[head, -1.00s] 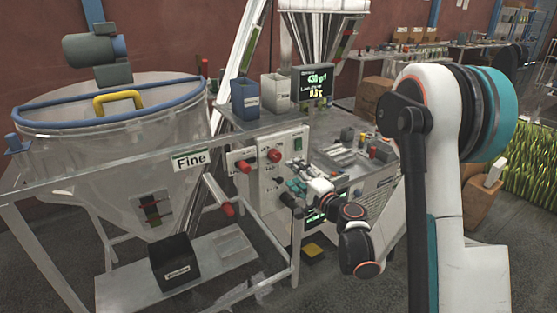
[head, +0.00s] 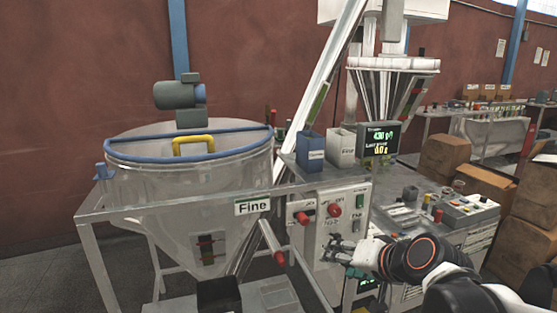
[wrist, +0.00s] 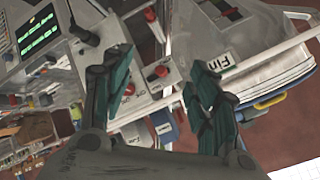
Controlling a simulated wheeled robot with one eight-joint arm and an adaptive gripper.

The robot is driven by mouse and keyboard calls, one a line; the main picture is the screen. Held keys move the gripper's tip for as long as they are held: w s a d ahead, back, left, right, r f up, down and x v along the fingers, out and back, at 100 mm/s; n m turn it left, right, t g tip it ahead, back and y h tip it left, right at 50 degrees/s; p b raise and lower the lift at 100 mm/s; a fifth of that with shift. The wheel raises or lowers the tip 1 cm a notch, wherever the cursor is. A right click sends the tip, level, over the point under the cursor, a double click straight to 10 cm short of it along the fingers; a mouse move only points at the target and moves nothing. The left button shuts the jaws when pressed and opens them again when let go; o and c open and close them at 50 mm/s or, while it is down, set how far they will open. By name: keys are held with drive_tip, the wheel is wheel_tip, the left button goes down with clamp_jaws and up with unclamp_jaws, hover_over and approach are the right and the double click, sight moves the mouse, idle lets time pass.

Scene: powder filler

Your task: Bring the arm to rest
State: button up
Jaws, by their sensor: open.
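My gripper (head: 341,251) is at the end of my white and black arm, in front of the lower part of the control panel (head: 328,240) in the head view. In the wrist view my gripper (wrist: 160,88) has its two teal fingers spread apart, with nothing between them. Behind the fingers the panel shows with its red knobs (wrist: 158,72) and a dark knob (wrist: 84,36). I cannot tell from the head view how close the fingertips are to the panel.
A clear hopper (head: 190,180) labelled Fine stands on a metal frame at left. A blue bin (head: 310,150) and a white bin (head: 341,147) sit above the panel, beside a display (head: 379,142). Cardboard boxes (head: 447,155) stand at right. A dark box (head: 218,295) is below the hopper.

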drive_tip(key=s+d+f+n+g+h, duration=0.1)
drive_tip(key=s+d+n+h, duration=0.1)
drive_tip(key=s, duration=0.6)
drive_tip(key=s+d+f+n+g+h, duration=0.1)
drive_tip(key=s+d+h, duration=0.1)
drive_tip(key=s, duration=0.6)
drive_tip(key=shift+s+d+n+g+h, duration=0.3)
drive_tip(key=shift+s+d+n+g, duration=0.1)
drive_tip(key=shift+d, duration=0.3)
